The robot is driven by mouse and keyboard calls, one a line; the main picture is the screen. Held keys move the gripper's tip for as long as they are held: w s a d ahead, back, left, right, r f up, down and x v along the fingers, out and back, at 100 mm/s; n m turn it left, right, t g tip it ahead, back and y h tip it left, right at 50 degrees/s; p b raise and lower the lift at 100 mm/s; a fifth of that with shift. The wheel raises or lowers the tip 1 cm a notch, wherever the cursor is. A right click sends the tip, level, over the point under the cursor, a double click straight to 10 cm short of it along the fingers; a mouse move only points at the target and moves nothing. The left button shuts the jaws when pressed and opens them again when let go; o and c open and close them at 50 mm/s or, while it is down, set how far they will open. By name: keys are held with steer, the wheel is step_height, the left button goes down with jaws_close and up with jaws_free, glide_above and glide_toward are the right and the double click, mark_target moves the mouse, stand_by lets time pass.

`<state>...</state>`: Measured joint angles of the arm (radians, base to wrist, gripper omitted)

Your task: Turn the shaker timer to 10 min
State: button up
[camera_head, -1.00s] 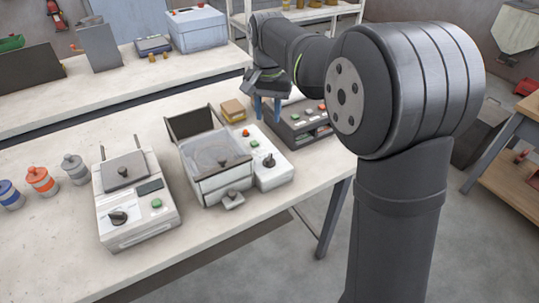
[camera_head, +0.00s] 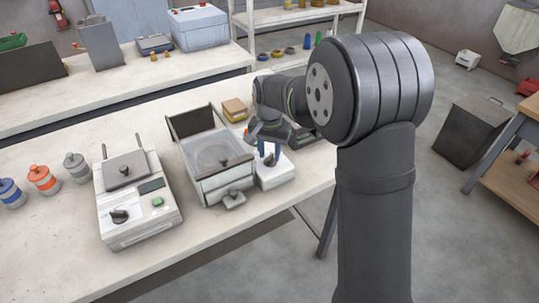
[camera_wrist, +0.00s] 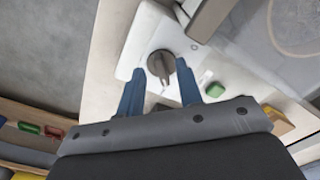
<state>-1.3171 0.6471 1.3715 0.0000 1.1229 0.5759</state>
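The shaker (camera_head: 210,188) is a pale box with a clear lid, in the middle of the bench in the head view. Its white control box (camera_head: 276,178) adjoins it on the right. The dark timer knob (camera_wrist: 161,66) is on that box, with a small white mark near it; I cannot read any minute scale. My gripper (camera_head: 270,156) is over the control box, pointing down. In the wrist view its blue fingers (camera_wrist: 160,66) are open and apart, with the knob showing between their tips. I cannot tell whether they touch it.
A green button (camera_wrist: 214,89) lies beside the right finger in the wrist view. A second white machine (camera_head: 137,197) with its own knob (camera_head: 119,216) stands left of the shaker. Several lidded bottles stand at the far left.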

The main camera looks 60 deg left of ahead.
mark_target(269, 158)
steer(key=shift+f, duration=0.85)
jaws_close()
steer(key=shift+s+a+m, duration=0.1)
steer(key=shift+m, duration=1.2)
jaws_free()
step_height(269, 158, up, 18)
steer(key=shift+f, duration=0.2)
